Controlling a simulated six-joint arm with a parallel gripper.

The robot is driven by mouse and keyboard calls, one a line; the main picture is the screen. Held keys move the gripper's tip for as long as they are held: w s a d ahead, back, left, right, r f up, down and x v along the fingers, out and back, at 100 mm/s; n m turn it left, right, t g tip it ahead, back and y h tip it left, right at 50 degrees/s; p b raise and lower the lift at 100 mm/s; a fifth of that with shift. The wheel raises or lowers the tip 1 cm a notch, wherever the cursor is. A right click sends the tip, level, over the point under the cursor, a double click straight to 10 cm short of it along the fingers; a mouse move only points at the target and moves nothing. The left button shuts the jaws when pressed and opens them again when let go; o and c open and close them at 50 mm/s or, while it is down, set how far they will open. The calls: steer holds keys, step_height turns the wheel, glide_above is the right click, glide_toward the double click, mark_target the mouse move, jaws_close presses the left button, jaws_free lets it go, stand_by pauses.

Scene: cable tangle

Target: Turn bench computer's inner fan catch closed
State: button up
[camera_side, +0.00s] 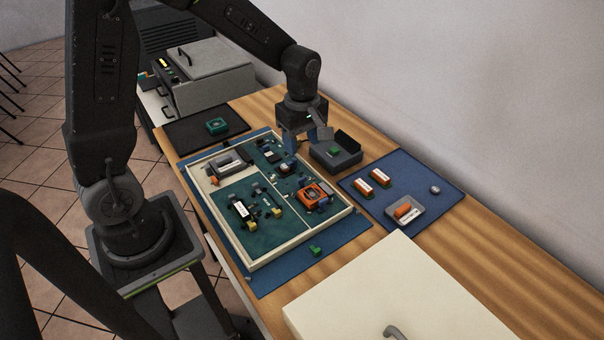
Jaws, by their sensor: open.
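The bench computer (270,226) is a shallow cream-framed case with dark green boards inside, lying open on a blue mat. An orange square fan (311,195) sits in its right compartment. The fan's catches are too small to tell apart, so I cannot see how the inner one is turned. My gripper (296,150) hangs pointing down over the case's far right edge, behind the fan and apart from it. It is open, and I see nothing held in it. Its fingertips are small and partly unclear against the dark parts below.
A dark open box (336,155) stands close right of my gripper. A blue mat (440,193) holds orange-and-white modules (381,177) and a grey tray (405,211). A large cream panel (370,295) lies in front. A green part (316,251) lies near the case. A grey machine (210,75) stands behind.

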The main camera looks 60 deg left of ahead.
mark_target(302, 178)
step_height(302, 178, down, 11)
steer(key=shift+r, duration=0.2)
steer(key=shift+c, duration=0.4)
steer(key=c, duration=0.8)
steer(key=shift+c, duration=0.2)
